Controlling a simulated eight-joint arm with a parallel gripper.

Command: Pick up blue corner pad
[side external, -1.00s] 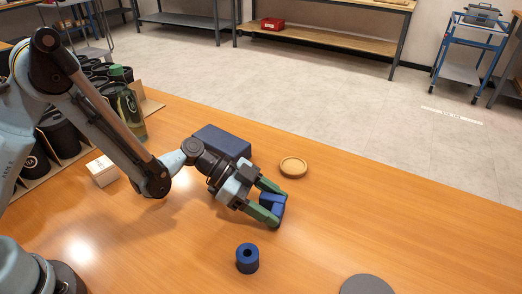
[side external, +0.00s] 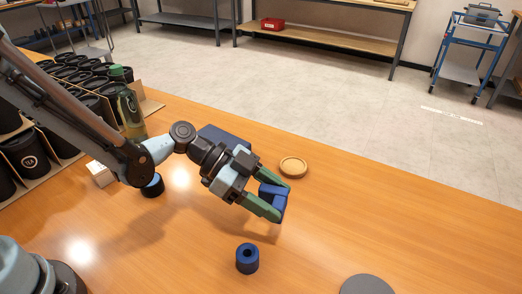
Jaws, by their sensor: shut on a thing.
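The blue corner pad (side external: 276,197) is a small dark blue angled piece at the end of my arm. My gripper (side external: 270,195) has green fingers, one on each side of the pad. It is shut on the pad and appears to hold it a little above the wooden table (side external: 360,220). The fingers hide part of the pad's sides.
A blue cylinder with a hole (side external: 247,258) stands in front of the gripper. A round wooden dish (side external: 293,167) lies behind it. A blue box (side external: 222,138) is partly behind my arm. A grey disc (side external: 366,286) lies at the front edge. The right side is clear.

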